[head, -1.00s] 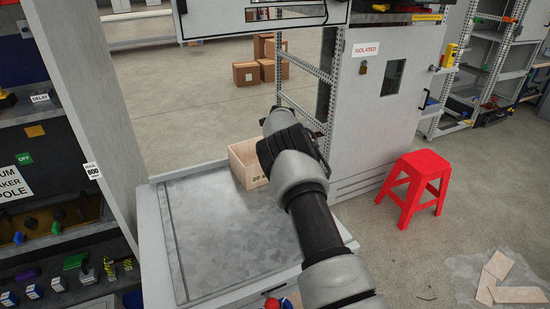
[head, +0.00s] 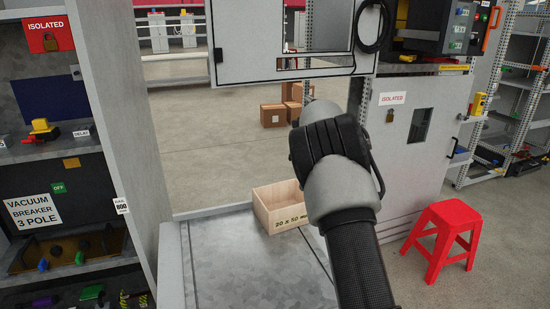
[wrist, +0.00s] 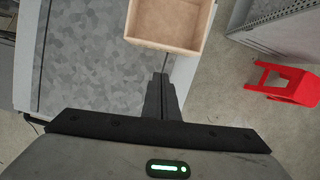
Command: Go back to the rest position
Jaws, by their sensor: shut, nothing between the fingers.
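My gripper (wrist: 162,78) shows in the wrist view with its fingers together and nothing between them. It is above the grey metal worktop (wrist: 90,60), near its right edge, with the fingertips just below the wooden box in the picture. In the head view my arm rises in front of the worktop (head: 235,262) and hides the gripper's fingers. In the wrist view the box (wrist: 165,22) looks empty in the part that shows.
A grey cabinet marked "ISOLATED" (head: 393,160) stands behind my arm to the right. A red stool (head: 441,235) stands on the floor at right. An open switchgear cabinet (head: 105,130) is at left. A grey panel with a window (head: 240,35) hangs above. Cardboard boxes (head: 273,115) are farther back.

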